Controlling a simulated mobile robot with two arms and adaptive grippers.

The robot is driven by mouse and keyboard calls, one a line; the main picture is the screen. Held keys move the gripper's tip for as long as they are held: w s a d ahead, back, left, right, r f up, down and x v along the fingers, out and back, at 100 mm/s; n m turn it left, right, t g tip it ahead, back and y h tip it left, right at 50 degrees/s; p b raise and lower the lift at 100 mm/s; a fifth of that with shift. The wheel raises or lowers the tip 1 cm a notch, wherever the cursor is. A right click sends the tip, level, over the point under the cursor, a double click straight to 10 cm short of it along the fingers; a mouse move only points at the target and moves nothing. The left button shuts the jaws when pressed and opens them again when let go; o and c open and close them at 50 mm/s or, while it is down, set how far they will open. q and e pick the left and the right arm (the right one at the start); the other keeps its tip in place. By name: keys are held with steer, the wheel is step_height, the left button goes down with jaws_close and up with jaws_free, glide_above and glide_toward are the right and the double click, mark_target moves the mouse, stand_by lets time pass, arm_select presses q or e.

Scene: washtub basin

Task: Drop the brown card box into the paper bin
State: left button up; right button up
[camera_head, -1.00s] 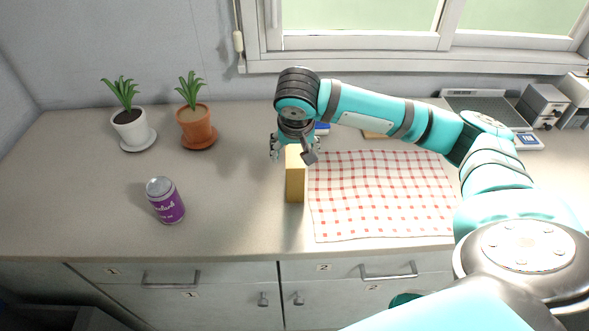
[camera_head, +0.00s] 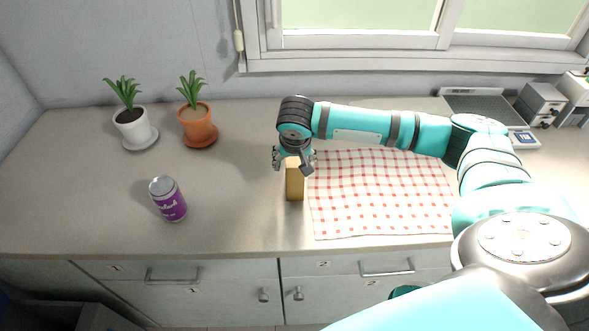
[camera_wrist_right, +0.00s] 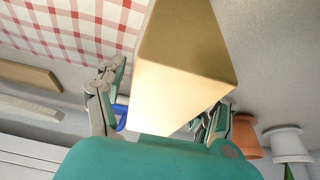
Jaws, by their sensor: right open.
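The brown card box (camera_head: 295,184) stands upright on the counter, at the left edge of the checked cloth. My right gripper (camera_head: 294,165) is over its top, with a finger on either side. In the right wrist view the box (camera_wrist_right: 185,65) fills the middle, between the open fingers of the gripper (camera_wrist_right: 160,112). Whether the fingers touch it I cannot tell. My left gripper is not in view. No bin is clearly identifiable; a dark container (camera_head: 80,316) shows partly at the bottom left, on the floor.
A purple can (camera_head: 168,199) stands to the left on the counter. Two potted plants, one white (camera_head: 131,125) and one orange (camera_head: 196,124), stand at the back. The red-checked cloth (camera_head: 380,195) lies right of the box. The counter between can and box is clear.

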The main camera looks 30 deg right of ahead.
steer(key=shift+f+p, duration=0.2)
steer(key=shift+p, duration=0.15)
stand_by(0.4)
steer(key=c, duration=1.2)
steer(key=shift+c, duration=0.2)
